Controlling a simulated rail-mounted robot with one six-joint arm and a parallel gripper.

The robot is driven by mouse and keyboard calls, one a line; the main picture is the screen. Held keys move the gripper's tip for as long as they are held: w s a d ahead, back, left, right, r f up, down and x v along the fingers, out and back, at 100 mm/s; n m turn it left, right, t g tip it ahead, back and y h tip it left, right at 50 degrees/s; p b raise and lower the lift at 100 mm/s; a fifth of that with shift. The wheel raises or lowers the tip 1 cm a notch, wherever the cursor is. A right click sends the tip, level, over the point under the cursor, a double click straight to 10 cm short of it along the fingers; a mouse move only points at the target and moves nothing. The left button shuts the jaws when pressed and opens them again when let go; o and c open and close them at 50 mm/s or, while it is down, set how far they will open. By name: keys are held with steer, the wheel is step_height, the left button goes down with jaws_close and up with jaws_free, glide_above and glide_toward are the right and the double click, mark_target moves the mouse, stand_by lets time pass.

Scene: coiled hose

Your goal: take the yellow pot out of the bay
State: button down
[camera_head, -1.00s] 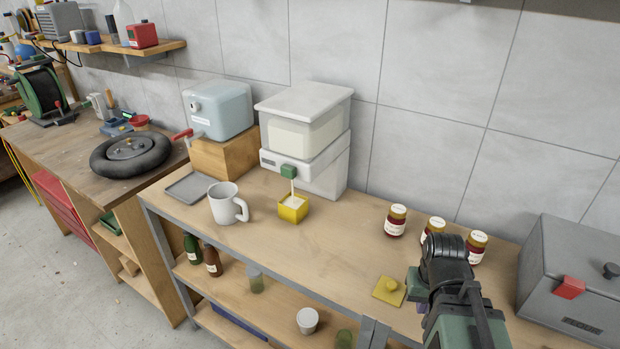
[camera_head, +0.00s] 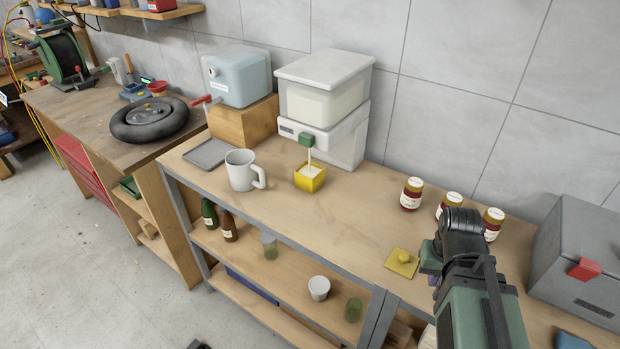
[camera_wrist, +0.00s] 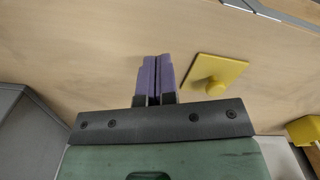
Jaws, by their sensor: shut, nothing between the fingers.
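The yellow pot (camera_head: 310,178) is an open square box on the bench, under the green spout (camera_head: 306,140) of a white dispenser (camera_head: 322,95). A thin white stream runs from the spout into the pot, and white stuff shows inside. The pot's edge also shows at the right of the wrist view (camera_wrist: 303,130). A square yellow lid with a round knob (camera_head: 402,262) lies flat on the bench, away from the pot. My gripper's purple fingers (camera_wrist: 156,75) are shut and empty, beside the lid (camera_wrist: 217,78). The pot is well to the left of my arm in the head view.
A white mug (camera_head: 240,170) stands left of the pot, with a grey tray (camera_head: 206,153) beyond it. Several jars (camera_head: 411,194) stand at the back right. A grey box (camera_head: 580,265) is at the right. The bench between pot and lid is clear.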

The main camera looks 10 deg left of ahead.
jaws_free()
stand_by(0.7)
